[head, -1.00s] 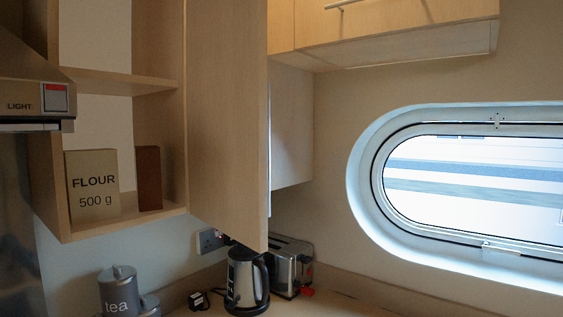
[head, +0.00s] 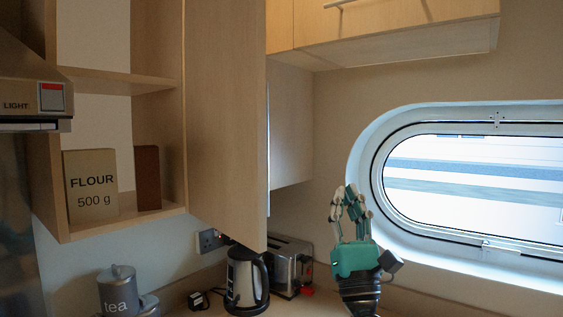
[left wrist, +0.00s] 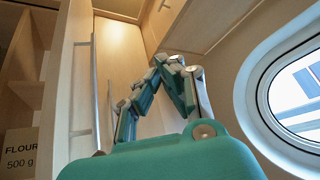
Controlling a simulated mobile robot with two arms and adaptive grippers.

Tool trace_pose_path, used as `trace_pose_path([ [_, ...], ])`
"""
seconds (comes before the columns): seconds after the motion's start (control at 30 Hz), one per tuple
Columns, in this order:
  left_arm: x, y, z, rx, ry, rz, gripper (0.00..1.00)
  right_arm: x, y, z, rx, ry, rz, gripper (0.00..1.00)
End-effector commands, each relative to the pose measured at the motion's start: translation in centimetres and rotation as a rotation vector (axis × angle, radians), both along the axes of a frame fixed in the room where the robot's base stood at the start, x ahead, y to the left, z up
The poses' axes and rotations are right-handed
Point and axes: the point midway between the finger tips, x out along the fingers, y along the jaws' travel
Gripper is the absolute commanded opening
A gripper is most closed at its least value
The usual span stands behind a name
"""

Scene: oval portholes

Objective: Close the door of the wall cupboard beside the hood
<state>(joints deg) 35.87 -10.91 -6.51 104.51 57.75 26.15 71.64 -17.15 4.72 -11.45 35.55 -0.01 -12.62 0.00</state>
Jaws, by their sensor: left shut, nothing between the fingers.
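The wall cupboard (head: 160,82) beside the hood (head: 35,92) stands open in the head view, its shelves in sight. Its pale wooden door (head: 226,120) swings out toward me on the cupboard's right. The door also shows in the left wrist view (left wrist: 72,75), left of my fingers, with a long upright bar handle (left wrist: 97,95). My left gripper (head: 347,193) points upward in front of the wall, to the right of the door and apart from it. Its fingers are together and empty; they also show in the left wrist view (left wrist: 170,64). My right gripper is not in view.
A flour box (head: 92,188) and a brown box (head: 148,178) stand inside the cupboard. A kettle (head: 246,280), a toaster (head: 290,265) and a tea canister (head: 118,290) stand on the counter below. Upper cupboards (head: 400,25) hang at the back, above an oval porthole (head: 470,190).

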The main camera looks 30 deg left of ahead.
Motion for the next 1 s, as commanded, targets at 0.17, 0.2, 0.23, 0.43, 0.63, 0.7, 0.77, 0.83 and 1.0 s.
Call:
trace_pose_path([
  [0.17,-1.1,4.8,5.3,-0.604,-0.361,-0.199,0.00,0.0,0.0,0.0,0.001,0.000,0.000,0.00],
  [0.2,-1.1,5.4,5.8,-0.731,-0.434,-0.240,0.00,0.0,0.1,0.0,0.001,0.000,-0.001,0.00],
  [0.23,-1.1,5.7,6.0,-0.820,-0.484,-0.267,0.00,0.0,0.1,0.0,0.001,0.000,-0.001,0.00],
  [0.43,-1.2,5.2,6.6,-1.276,-0.728,-0.376,0.00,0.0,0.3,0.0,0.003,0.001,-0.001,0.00],
  [0.63,-1.3,4.3,6.4,-1.443,-0.809,-0.393,0.00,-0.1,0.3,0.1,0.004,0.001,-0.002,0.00],
  [0.7,-1.2,4.7,6.4,-1.451,-0.815,-0.390,0.00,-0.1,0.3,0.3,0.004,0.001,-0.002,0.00],
  [0.77,-0.9,5.3,6.5,-1.450,-0.815,-0.389,0.00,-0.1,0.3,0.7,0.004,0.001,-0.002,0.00],
  [0.83,-0.6,6.4,6.6,-1.447,-0.816,-0.388,0.00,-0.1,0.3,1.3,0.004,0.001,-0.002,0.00],
  [1.0,0.6,9.7,6.9,-1.445,-0.815,-0.386,0.00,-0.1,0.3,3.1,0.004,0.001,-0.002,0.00],
])
